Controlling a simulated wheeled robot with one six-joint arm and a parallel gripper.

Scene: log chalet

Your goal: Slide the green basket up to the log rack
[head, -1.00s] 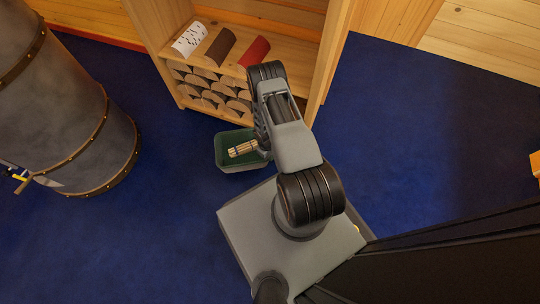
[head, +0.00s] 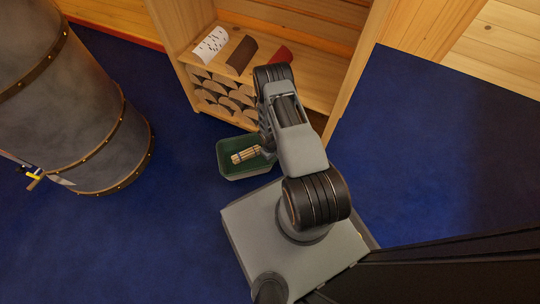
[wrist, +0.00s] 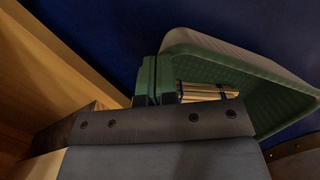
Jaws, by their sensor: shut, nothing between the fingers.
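The green basket (head: 232,173) stands on the blue floor just in front of the log rack (head: 187,68), with a narrow strip of floor showing between them. It holds a small bundle of light sticks (head: 246,155). My arm covers its right end in the head view, and my gripper is hidden there. In the wrist view my gripper (wrist: 158,66) is shut and empty, its fingers close together beside the basket's corner. The basket's rim (wrist: 235,58) and the sticks (wrist: 200,90) show to the right of the fingers. Whether fingers and basket touch I cannot tell.
A large grey metal drum (head: 75,110) stands left. Blue floor is open to the right.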

